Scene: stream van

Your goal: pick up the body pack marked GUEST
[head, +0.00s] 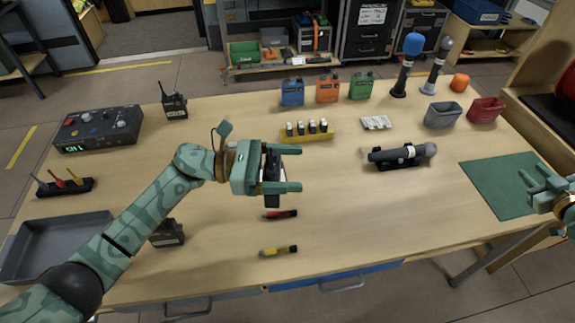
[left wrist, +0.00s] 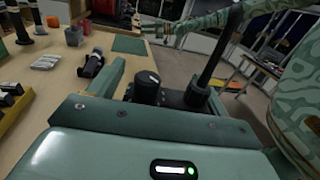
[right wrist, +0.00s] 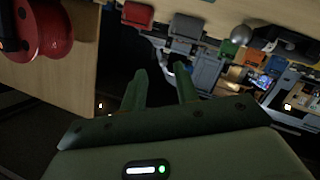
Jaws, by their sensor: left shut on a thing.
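My left gripper (head: 290,168) is shut on a dark body pack (head: 272,200), held above the middle of the table. The pack also shows black between the fingers in the left wrist view (left wrist: 147,88). Its marking cannot be read. Another dark body pack (head: 175,104) with a short antenna stands at the back left. A further dark pack (head: 167,234) stands near the front left, partly behind my left arm. I cannot read GUEST on any of them. My right gripper (head: 548,188) is open and empty over the right edge of the green mat (head: 497,188).
A grey tray (head: 60,228) and a mixer (head: 97,128) are at the left. A yellow battery rack (head: 308,137), a microphone in a cradle (head: 400,157) and upright microphones (head: 405,70) stand right of centre. Red and yellow screwdriver-like items (head: 280,214) lie at the front.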

